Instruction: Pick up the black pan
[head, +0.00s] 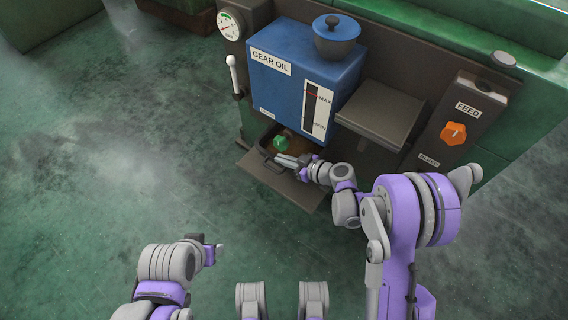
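The black pan (264,153) sits under the blue gear oil tank, on a flat shelf. Only its left and front part shows, with brown inside; the rest is hidden by the tank and my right gripper. My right gripper (285,161) reaches in from the right, with its fingertips at the pan's front edge. I cannot tell whether its fingers touch or enclose the rim. My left gripper (215,246) is low over the open floor, well away from the pan, and its finger gap is not clear.
A green valve knob (280,143) is just above the pan. The blue gear oil tank (290,75) overhangs it. The shelf (287,187) juts out in front. A grey ledge (382,109) and a feed panel (459,121) stand right.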

